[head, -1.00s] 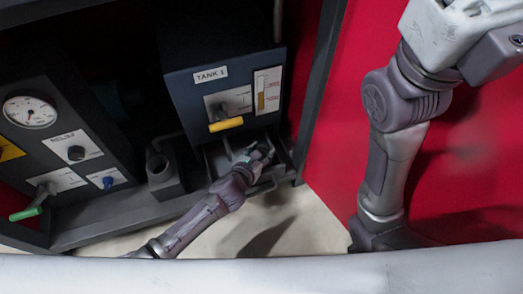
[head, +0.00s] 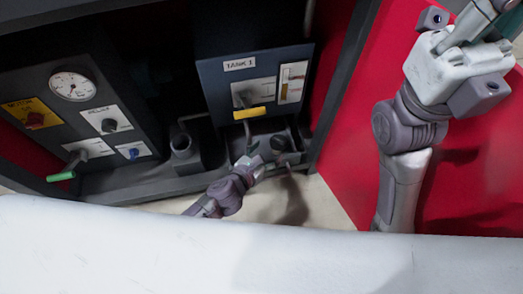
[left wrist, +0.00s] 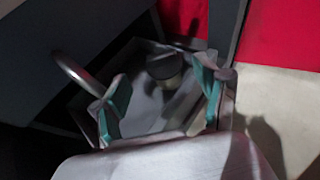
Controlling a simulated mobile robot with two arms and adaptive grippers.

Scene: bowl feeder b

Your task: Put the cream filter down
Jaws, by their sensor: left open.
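The cream filter (left wrist: 165,72), with a dark round top and a short cream body, stands in the metal tray (left wrist: 80,98) under the tank box. In the head view the dark top (head: 280,143) shows in the tray (head: 232,152), just beyond my left gripper (head: 264,166). In the left wrist view my left gripper (left wrist: 163,98) is open, its teal-padded fingers apart, with the filter beyond and between the tips and not visibly held. My right gripper (head: 482,25) is at the top right, its fingers partly cut off by the edge.
A grey cup-like holder (head: 183,150) stands left of the tray. A gauge panel (head: 75,115) is further left.

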